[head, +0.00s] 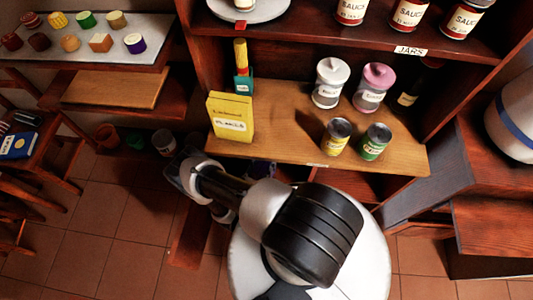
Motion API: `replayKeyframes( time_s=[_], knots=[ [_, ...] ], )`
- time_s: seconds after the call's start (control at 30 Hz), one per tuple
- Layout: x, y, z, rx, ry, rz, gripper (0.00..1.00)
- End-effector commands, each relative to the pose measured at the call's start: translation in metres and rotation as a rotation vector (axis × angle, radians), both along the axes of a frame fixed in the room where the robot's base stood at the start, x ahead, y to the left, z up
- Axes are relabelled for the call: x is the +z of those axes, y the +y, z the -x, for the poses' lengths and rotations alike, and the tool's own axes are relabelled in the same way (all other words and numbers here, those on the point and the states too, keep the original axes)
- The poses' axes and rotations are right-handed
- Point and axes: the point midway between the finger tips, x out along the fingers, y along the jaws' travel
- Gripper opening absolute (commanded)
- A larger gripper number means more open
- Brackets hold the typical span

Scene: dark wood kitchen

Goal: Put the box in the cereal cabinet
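A yellow box (230,117) with a pale label stands upright at the left front of the middle wooden shelf. No cabinet with a readable cereal label shows; the open shelf unit (285,100) has a small tag on its middle shelf edge that I cannot read. My arm reaches left, low in front of the shelf unit. The dark end of my arm, where my gripper (182,168) seems to be, is below and left of the yellow box and apart from it. Its fingers cannot be made out, and nothing is visibly held.
The middle shelf also holds a yellow-and-teal item (242,70), a white jar (331,82), a pink-lidded jar (374,87), a dark jar, a yellow can (337,136) and a green can (375,141). Sauce jars (410,12) stand above. Chairs are left; tiled floor (120,240) is clear.

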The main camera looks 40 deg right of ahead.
Motion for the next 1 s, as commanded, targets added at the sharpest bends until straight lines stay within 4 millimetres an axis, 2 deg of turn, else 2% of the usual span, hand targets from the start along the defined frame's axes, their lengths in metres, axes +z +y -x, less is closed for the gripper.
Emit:
replayKeyframes(
  time_s=[0.03,0.17,0.47,0.6,0.7,1.0],
  knots=[
    [-0.001,-0.012,-0.007,-0.009,-0.004,0.002,0.0],
    [0.0,-0.031,-0.023,-0.006,-0.003,0.002,0.0],
    [0.0,-0.049,-0.041,-0.003,-0.002,0.003,0.0],
    [-0.025,-0.048,-0.04,0.0,0.0,0.002,0.0],
    [-0.036,-0.048,-0.04,0.0,0.0,0.002,0.0],
    [-0.036,-0.048,-0.041,0.0,0.0,0.002,0.0]
  ],
)
